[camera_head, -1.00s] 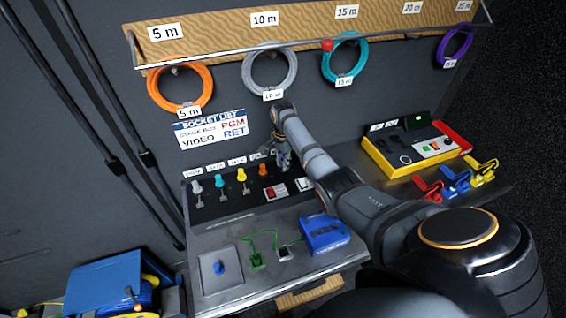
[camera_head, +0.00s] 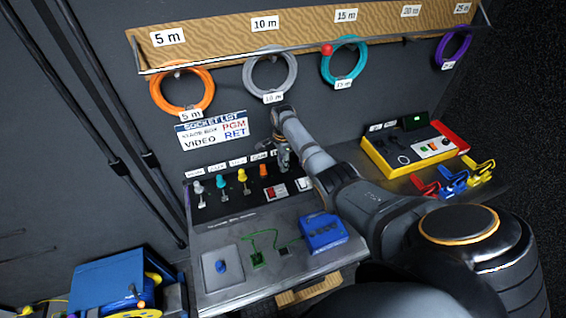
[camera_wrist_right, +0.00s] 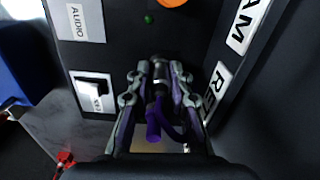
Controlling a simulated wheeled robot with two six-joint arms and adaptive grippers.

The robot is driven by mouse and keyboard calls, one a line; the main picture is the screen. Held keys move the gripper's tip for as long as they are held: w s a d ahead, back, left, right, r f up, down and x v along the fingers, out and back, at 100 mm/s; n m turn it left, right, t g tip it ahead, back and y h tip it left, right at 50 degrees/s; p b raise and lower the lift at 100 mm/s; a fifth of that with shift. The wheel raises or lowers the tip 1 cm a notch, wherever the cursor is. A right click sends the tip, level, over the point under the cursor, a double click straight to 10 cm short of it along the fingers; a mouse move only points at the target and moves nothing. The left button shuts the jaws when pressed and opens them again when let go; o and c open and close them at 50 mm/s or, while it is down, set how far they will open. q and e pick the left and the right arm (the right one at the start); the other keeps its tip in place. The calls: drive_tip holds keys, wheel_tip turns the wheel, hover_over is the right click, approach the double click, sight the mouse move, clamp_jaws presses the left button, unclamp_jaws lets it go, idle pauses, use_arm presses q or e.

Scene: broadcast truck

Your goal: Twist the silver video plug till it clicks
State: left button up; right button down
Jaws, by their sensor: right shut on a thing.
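The silver video plug (camera_wrist_right: 160,72) is between the fingertips of my right gripper (camera_wrist_right: 160,76) in the right wrist view. Its metal body points at the dark panel, and a purple boot and cable (camera_wrist_right: 154,122) trail back toward my wrist. My right gripper is shut on it. In the head view my right gripper (camera_head: 284,158) is at the right part of the socket panel (camera_head: 237,198); the plug is too small to make out there. Whether the plug is fully seated is hidden. My left gripper is not in view.
Coloured plugs stand along the panel left of my gripper. A blue box (camera_head: 323,233) sits on the bench below. A yellow tester (camera_head: 408,150) stands to the right.

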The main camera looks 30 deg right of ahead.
drive_tip(key=shift+r+m+p, duration=0.1)
drive_tip(key=shift+m+p, duration=0.55)
drive_tip(key=shift+m, duration=1.15)
drive_tip(key=shift+m+p, duration=0.5)
drive_tip(key=shift+m, duration=0.2)
drive_tip(key=shift+f+m, duration=0.2)
drive_tip(key=shift+m, duration=0.8)
